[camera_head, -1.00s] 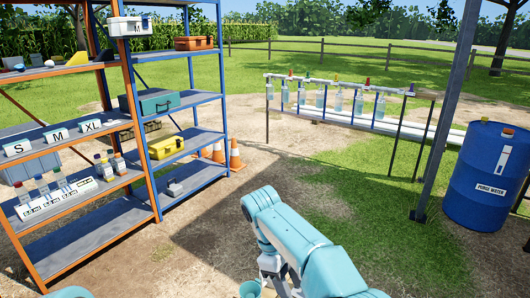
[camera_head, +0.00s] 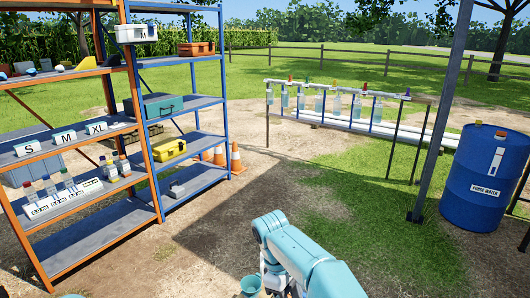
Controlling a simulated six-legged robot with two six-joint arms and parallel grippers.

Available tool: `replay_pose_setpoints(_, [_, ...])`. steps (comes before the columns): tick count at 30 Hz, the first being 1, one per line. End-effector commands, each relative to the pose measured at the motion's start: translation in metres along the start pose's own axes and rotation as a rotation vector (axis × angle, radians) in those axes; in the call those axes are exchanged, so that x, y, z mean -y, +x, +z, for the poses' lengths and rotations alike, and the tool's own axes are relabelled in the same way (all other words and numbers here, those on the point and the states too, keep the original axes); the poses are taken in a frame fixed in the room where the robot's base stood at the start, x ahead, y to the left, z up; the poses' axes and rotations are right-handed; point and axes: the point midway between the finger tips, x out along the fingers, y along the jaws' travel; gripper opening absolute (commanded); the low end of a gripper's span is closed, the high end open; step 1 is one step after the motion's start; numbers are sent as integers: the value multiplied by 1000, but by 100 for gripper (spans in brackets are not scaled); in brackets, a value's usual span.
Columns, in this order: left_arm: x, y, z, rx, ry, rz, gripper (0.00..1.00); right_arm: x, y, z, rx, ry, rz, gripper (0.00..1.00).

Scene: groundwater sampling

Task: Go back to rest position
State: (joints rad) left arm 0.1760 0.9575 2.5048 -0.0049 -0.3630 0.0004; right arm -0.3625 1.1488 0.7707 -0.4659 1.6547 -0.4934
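My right arm (camera_head: 300,256) comes in from the bottom edge in the head view, bent at a teal joint. Its gripper is below the picture or hidden, so its fingers do not show. A small teal piece (camera_head: 72,296) shows at the bottom left edge; I cannot tell what part it is. My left gripper is not in view. A small teal cup-like thing (camera_head: 250,286) is beside the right arm at the bottom edge, cut off by the frame.
An orange and blue shelf rack (camera_head: 147,150) stands at the left with bottles, boxes and cases. Orange cones (camera_head: 236,158) stand behind it. A rack of hanging bottles (camera_head: 340,104) is at the back right. A blue purge water drum (camera_head: 484,175) and a post stand right. Open ground lies between.

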Motion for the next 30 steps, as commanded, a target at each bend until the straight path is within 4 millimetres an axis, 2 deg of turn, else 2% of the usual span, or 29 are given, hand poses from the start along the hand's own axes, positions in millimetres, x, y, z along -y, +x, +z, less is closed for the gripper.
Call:
replay_pose_setpoints(6, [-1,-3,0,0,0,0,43,2,62,-9,-85,43,-66,45])
replay_pose_setpoints(11, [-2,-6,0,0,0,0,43,18,122,-9,-176,126,-151,45])
replay_pose_setpoints(14, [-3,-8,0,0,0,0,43,41,168,-1,-254,234,-236,45])
replay_pose_setpoints(15, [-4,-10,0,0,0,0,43,54,187,5,-287,293,-274,45])
replay_pose_setpoints(18, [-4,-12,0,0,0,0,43,88,225,26,-361,467,-361,45])
replay_pose_setpoints(21, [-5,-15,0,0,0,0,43,123,250,54,-414,658,-428,45])
replay_pose_setpoints(24, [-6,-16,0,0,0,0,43,151,263,83,-445,834,-465,45])
replay_pose_setpoints(27, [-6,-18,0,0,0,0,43,170,268,107,-461,965,-479,45])
replay_pose_setpoints(30, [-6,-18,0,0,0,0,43,180,270,121,-469,1041,-480,45])
